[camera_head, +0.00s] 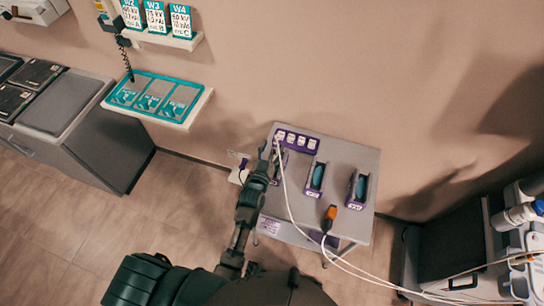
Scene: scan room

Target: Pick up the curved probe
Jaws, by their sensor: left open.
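A grey cart top (345,155) stands against the wall, with purple-edged holders on it. One holder (318,176) and another to its right (358,188) have teal insides. A third holder (281,166) at the left is partly hidden by my gripper. An orange-and-dark probe-like piece (329,214) lies near the front edge, with a pale cable running from it. I cannot tell which piece is the curved probe. My left gripper (267,151) is open at the cart's left edge, beside the left holder. I cannot tell whether it touches anything. My right gripper is not in view.
A purple label strip (297,140) sits at the cart's back. White cables (288,205) run across the cart to the lower right. A wall shelf (155,98) with teal trays is at upper left. Grey cabinets (75,125) stand left, a dark machine (455,240) right.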

